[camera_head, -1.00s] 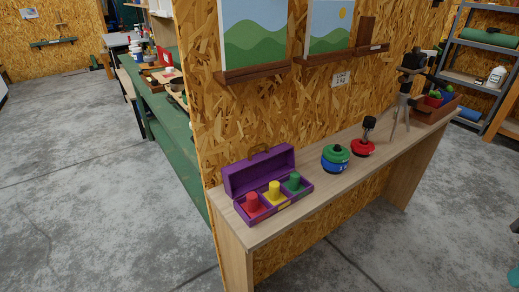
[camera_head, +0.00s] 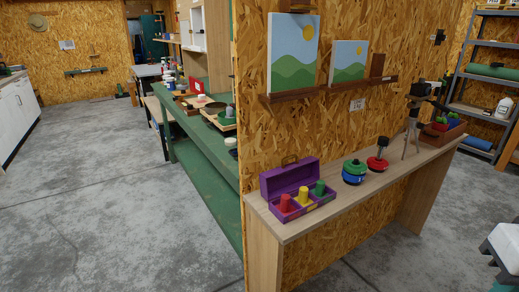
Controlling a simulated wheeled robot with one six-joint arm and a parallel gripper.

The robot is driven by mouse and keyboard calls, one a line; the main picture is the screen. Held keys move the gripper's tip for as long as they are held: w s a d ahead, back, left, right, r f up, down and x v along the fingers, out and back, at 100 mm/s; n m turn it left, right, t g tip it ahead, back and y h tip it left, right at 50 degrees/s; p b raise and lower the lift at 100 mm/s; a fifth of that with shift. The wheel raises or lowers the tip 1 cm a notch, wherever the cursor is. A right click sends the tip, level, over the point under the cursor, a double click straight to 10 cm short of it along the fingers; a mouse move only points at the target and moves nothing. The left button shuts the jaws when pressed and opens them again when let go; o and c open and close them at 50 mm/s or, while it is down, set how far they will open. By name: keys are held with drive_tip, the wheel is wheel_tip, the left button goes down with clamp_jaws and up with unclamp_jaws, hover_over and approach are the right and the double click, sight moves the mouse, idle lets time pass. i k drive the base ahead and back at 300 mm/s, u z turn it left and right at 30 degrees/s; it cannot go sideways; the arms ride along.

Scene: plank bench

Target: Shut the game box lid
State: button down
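The game box (camera_head: 303,212) is purple and sits at the near left end of the plank bench (camera_head: 345,203). Its lid (camera_head: 289,176) stands open, tilted up at the back against the wall side. Three pegs stand in its compartments: a red peg (camera_head: 285,203), a yellow peg (camera_head: 303,196) and a green peg (camera_head: 319,188). My gripper is not clearly in view; a white and dark part shows at the lower right edge, and I cannot tell what it is.
Right of the box on the bench are a green and blue round object (camera_head: 354,172), a red one with a black top (camera_head: 377,163), a tripod (camera_head: 413,128) and a wooden crate (camera_head: 443,135). A picture ledge (camera_head: 325,88) is above. Grey floor (camera_head: 110,215) is open at left.

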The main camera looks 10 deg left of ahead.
sight(288, 177)
drive_tip(key=u, duration=0.05)
drive_tip(key=i, duration=0.85)
drive_tip(key=z, duration=0.3)
